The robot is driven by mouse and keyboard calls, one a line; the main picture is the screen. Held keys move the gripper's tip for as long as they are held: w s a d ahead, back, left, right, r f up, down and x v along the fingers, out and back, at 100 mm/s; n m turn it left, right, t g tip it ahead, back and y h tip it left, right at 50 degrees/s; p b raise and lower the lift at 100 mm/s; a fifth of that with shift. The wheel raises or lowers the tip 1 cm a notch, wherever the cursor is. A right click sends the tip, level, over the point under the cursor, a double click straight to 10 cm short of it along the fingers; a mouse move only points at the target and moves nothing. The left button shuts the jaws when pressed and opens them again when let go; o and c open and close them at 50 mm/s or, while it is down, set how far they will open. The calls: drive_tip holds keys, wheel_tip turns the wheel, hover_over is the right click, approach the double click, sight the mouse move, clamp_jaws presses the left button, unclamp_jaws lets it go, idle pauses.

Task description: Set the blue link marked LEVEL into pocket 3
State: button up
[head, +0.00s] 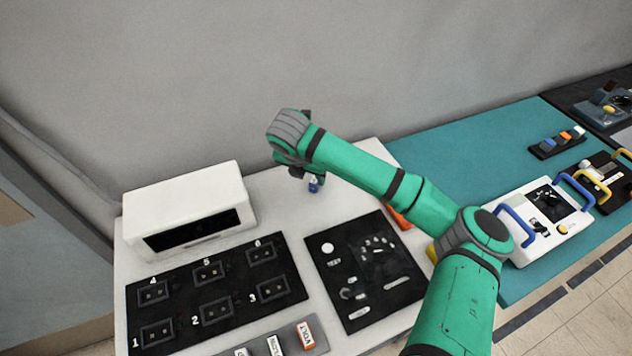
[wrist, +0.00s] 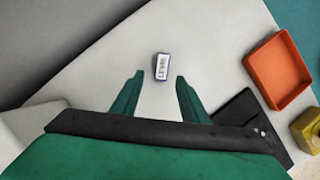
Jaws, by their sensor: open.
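The blue link (wrist: 161,67) has a white label on top; its lettering is too small to read for certain. It lies on the white table top. In the head view the blue link (head: 314,186) shows just below my gripper (head: 300,174). In the wrist view my gripper (wrist: 156,92) is open, and the link lies just beyond and between its fingertips, apart from both. Pocket 3 (head: 270,290) is at the lower right of the black pocket board (head: 232,318) and looks empty.
A white box (head: 190,208) with a dark slot stands behind the pocket board. A black dial panel (head: 365,270) lies to the board's right. A grey strip (head: 285,345) holds labelled pieces in front. An orange tray (wrist: 280,72) and a yellow block (wrist: 307,130) are at right.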

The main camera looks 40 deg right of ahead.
sight(315, 180)
drive_tip(key=x, duration=0.4)
drive_tip(key=shift+w+d+r, duration=0.1)
drive_tip(key=shift+w+d, duration=0.05)
drive_tip(key=shift+f, duration=0.35)
drive_tip(key=shift+d+f, duration=0.25)
drive_tip(key=shift+c, duration=0.3)
clamp_jaws()
